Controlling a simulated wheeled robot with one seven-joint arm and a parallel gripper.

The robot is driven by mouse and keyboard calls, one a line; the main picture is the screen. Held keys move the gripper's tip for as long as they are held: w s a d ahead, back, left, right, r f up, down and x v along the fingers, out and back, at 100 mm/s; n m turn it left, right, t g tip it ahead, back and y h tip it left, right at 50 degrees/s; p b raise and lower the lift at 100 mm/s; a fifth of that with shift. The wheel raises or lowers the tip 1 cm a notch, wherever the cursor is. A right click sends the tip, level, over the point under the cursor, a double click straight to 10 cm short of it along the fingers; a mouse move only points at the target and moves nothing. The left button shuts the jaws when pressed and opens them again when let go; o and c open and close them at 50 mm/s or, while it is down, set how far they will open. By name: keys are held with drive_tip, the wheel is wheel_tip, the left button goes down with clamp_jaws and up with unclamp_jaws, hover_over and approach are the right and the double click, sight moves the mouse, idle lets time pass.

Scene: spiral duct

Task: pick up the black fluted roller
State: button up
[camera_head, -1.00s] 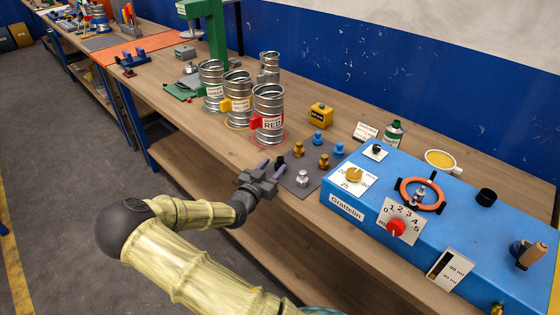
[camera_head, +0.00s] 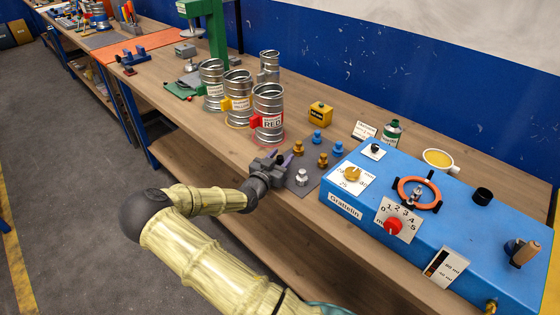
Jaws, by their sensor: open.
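My gripper (camera_head: 279,160) is open at the left edge of the dark grey mat (camera_head: 305,188), low over the bench. A small black piece, which looks like the black fluted roller, stood at this mat edge a second ago. Now my gripper covers that spot, and I cannot tell the roller from the dark jaws. I cannot tell whether it lies between the fingers. On the mat stand brass pieces (camera_head: 323,160), blue pieces (camera_head: 338,148) and a silver piece (camera_head: 302,178), just right of my gripper.
Metal cans stand behind my gripper; the nearest has a red label (camera_head: 268,112). A blue machine (camera_head: 365,220) with knobs fills the right side and bears a black cylinder (camera_head: 482,196). A yellow block (camera_head: 320,114) stands behind the mat. The bench's front edge is close.

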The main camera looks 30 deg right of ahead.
sight(280, 156)
drive_tip(key=shift+c, duration=0.3)
clamp_jaws()
wheel_tip(280, 156, up, 10)
drive_tip(key=shift+b, duration=0.5)
idle(0.4)
